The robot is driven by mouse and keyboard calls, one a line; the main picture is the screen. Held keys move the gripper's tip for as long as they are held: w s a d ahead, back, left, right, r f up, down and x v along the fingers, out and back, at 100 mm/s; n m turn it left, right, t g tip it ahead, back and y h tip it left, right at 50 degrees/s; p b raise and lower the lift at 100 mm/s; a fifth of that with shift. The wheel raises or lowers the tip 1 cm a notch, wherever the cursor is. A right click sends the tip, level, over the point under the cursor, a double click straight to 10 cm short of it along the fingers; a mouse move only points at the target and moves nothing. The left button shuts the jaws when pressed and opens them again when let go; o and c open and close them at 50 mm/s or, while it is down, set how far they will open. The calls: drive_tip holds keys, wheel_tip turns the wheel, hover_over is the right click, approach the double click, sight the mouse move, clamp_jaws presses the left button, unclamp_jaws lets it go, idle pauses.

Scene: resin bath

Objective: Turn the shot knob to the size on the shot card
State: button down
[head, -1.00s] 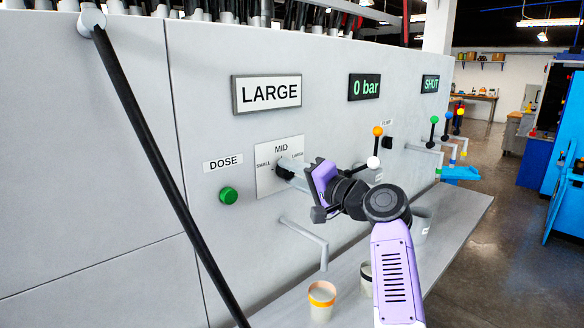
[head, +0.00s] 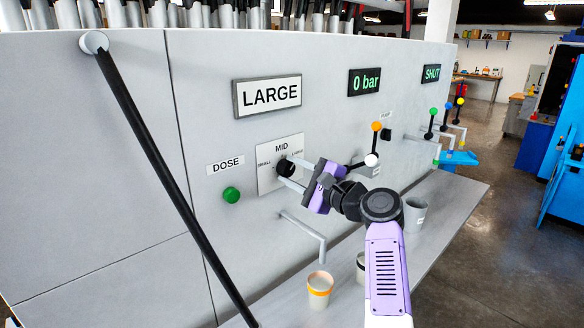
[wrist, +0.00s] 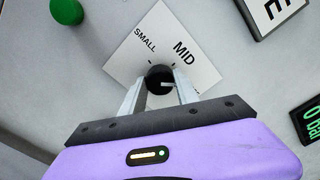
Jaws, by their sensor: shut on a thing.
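The black shot knob (head: 285,168) sits on a white plate (head: 266,180) marked SMALL, MID and LARGE. The shot card (head: 268,95) above it reads LARGE. My gripper (head: 292,173) is shut on the knob, with one finger on each side of it in the wrist view (wrist: 160,88). The gripper is rolled relative to the plate, which looks tilted in the wrist view. A pale mark on the knob (wrist: 158,78) points right and slightly down there, seemingly towards the LARGE side. The LARGE label is mostly hidden behind a finger in the wrist view.
A green DOSE button (head: 231,195) is left of the plate. An orange-and-white-knobbed lever (head: 375,140) stands close right of my gripper. A black bar (head: 175,190) slants at left.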

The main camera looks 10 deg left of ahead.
drive_tip(key=m, duration=0.6)
drive_tip(key=shift+f+m, duration=0.15)
drive_tip(key=shift+m, duration=0.15)
idle(0.4)
drive_tip(key=c, duration=0.9)
unclamp_jaws()
drive_tip(key=b+v, duration=0.1)
drive_tip(key=v, duration=0.7)
drive_tip(key=shift+b, duration=0.4)
